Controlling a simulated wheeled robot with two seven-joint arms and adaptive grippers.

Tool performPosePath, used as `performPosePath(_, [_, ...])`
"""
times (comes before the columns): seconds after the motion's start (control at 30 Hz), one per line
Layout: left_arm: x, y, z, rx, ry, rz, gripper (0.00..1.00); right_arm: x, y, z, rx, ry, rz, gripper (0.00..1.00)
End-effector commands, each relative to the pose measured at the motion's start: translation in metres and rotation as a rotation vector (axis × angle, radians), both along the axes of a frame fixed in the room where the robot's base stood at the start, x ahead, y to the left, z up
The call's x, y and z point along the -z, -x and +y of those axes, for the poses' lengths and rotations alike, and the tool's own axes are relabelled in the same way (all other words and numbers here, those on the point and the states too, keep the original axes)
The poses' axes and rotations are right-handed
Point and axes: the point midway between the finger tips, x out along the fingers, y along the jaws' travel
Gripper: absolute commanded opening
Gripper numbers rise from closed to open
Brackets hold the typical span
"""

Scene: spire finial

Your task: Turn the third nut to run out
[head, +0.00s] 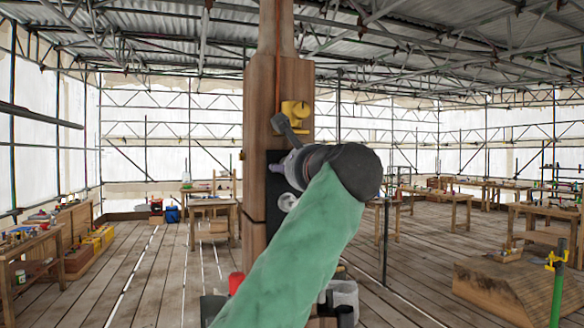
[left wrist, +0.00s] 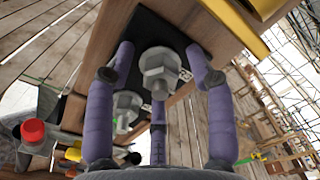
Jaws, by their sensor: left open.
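A wooden post (head: 262,110) stands upright in the middle of the head view, with a dark plate (head: 274,158) on its face. In the left wrist view a large grey hex nut (left wrist: 158,72) with a stud end sits on the dark plate (left wrist: 150,35). A second grey nut (left wrist: 127,106) sits farther along the plate; a pale nut also shows in the head view (head: 288,202). My left gripper (left wrist: 160,60) is open, its purple fingers either side of the large nut with gaps visible. My arm hides part of the plate. My right gripper is not in view.
A red-topped object (head: 236,283) is low by the post. Workbenches (head: 210,210) stand well back; the plank floor between is mostly clear.

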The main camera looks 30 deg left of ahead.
Motion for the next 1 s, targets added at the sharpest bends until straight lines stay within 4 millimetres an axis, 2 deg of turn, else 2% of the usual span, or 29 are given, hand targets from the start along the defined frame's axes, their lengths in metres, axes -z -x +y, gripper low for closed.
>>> performPosePath(0.27, [-0.001,0.012,-0.015,0.003,0.000,0.000,0.54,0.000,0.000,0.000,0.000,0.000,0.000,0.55])
performPosePath(0.7, [0.000,0.065,-0.077,0.004,0.000,0.000,0.54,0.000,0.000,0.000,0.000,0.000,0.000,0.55])
performPosePath(1.0, [0.000,0.078,-0.092,0.001,0.000,0.000,0.54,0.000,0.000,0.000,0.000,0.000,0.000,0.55])
